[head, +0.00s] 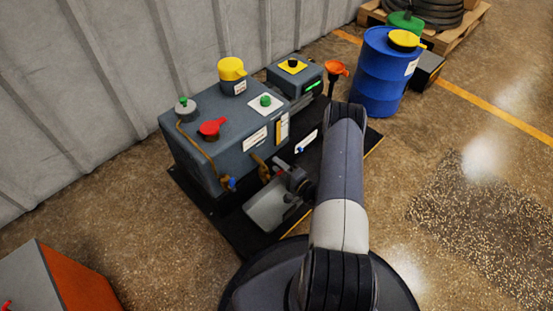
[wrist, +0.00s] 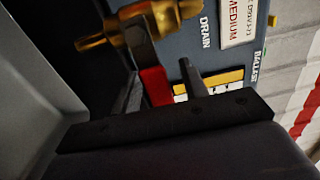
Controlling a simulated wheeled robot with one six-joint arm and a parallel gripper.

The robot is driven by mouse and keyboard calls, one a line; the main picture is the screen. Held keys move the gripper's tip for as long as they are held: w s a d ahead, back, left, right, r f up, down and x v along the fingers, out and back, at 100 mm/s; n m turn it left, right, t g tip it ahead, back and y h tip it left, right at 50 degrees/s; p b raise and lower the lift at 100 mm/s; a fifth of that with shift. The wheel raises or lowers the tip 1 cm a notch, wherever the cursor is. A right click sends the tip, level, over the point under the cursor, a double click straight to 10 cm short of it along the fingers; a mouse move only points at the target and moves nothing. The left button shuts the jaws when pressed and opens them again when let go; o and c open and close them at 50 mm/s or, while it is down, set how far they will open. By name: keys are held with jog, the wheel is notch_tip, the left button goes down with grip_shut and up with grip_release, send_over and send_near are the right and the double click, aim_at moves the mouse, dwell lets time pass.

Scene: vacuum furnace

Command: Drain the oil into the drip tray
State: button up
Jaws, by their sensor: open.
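The grey pump (head: 220,125) stands on a black base in the head view. A brass drain valve (wrist: 140,25) projects from its side by the word DRAIN in the wrist view. Its red lever (wrist: 155,85) hangs between my two fingers. My gripper (wrist: 161,68) is open, with one finger on each side of the lever; I cannot tell whether either finger touches it. The gripper (head: 283,172) also shows in the head view, close to the pump's side. The grey drip tray (head: 268,208) lies below it, partly hidden by my arm. I cannot make out any oil.
A brass fitting with a blue handle (head: 229,184) is left of the tray. An orange and grey box (head: 65,280) is at the lower left. Open floor lies right.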

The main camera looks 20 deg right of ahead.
jog(key=shift+c, duration=0.5)
grip_shut()
